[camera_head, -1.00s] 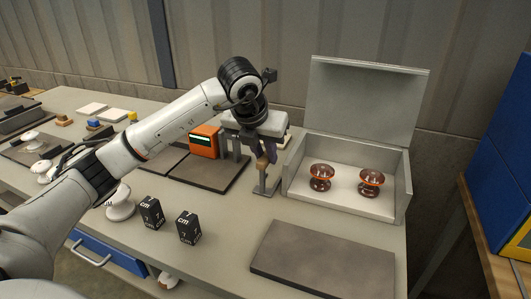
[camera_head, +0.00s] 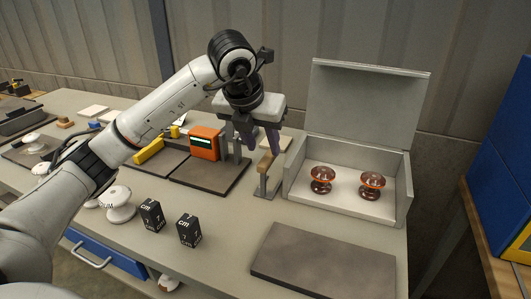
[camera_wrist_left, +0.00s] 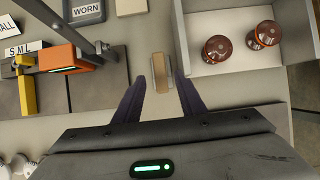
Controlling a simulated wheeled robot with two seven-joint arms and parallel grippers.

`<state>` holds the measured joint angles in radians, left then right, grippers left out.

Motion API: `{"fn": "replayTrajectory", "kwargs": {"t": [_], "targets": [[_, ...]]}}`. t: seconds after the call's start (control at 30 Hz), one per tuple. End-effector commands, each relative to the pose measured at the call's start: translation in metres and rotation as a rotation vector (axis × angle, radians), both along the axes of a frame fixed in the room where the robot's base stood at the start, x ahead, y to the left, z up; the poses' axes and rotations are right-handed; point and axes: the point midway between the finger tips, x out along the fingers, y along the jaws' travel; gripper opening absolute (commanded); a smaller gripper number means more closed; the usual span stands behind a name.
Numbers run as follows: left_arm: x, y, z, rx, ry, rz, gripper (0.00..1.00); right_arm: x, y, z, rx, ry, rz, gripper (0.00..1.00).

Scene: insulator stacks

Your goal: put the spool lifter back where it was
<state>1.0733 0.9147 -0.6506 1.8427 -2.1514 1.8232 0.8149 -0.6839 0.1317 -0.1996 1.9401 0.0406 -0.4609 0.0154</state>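The spool lifter appears to be the tan-handled tool (camera_head: 266,163), which sits upright with its grey metal part (camera_head: 261,187) on the bench, left of the open box. In the left wrist view, its tan top (camera_wrist_left: 158,72) shows just beyond the fingertips. My left gripper (camera_head: 263,146) is above it, with its dark purple fingers pointing down. In the left wrist view, the fingers (camera_wrist_left: 162,78) are spread apart with nothing held between them. My right gripper is not in view.
The open grey box (camera_head: 350,207) at right holds two brown spools (camera_head: 322,179). An orange device (camera_head: 204,143) stands left of the gripper. Black cm cubes (camera_head: 189,229) and white insulators (camera_head: 119,206) are nearer the front. A flat dark plate (camera_head: 325,262) lies front right.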

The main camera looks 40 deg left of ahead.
Motion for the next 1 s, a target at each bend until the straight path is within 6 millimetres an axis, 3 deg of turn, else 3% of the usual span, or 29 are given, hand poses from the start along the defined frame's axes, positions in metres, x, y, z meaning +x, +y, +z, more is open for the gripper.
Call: {"fn": "replayTrajectory", "kwargs": {"t": [0.1, 0.3, 1.0], "targets": [[-0.011, -0.003, 0.025, -0.001, -0.005, -0.001, 0.37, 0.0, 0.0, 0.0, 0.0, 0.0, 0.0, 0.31], [-0.025, -0.006, 0.051, -0.001, -0.003, 0.0, 0.37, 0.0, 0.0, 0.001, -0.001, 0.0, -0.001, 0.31], [-0.029, -0.007, 0.058, 0.0, 0.001, 0.0, 0.37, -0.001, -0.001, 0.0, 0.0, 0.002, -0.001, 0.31]]}}
